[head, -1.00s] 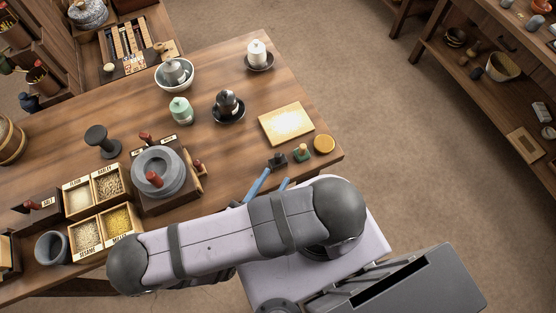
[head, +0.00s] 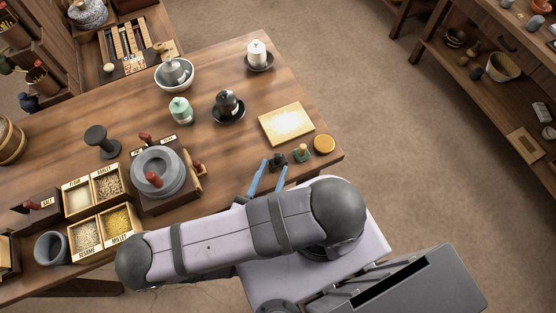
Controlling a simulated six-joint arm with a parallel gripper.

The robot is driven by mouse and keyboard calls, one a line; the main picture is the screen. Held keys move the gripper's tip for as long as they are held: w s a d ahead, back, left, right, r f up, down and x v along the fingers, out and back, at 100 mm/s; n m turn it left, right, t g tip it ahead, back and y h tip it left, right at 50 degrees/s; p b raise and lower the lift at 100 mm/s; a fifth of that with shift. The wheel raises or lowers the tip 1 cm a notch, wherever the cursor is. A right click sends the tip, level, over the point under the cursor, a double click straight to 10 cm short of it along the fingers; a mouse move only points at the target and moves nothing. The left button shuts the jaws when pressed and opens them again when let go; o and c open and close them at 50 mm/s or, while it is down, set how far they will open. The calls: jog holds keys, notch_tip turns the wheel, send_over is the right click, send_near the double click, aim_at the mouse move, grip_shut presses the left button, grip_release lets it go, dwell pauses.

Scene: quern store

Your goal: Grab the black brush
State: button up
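A small black brush (head: 278,159), a dark block with a knob on top, stands near the table's front right edge. My gripper (head: 274,165) shows as two blue fingers reaching out from behind my arm. The fingers are apart, with nothing seen held between them. Their tips are right by the brush, the left one beside it and the right one just in front. I cannot tell whether the brush is between them or touched. My gripper's body is hidden by my arm.
A green brush-like piece with a wooden knob (head: 302,152) stands close right of the black one.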

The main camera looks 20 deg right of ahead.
aim_at(277, 162)
jog(key=shift+x, duration=2.45)
grip_shut()
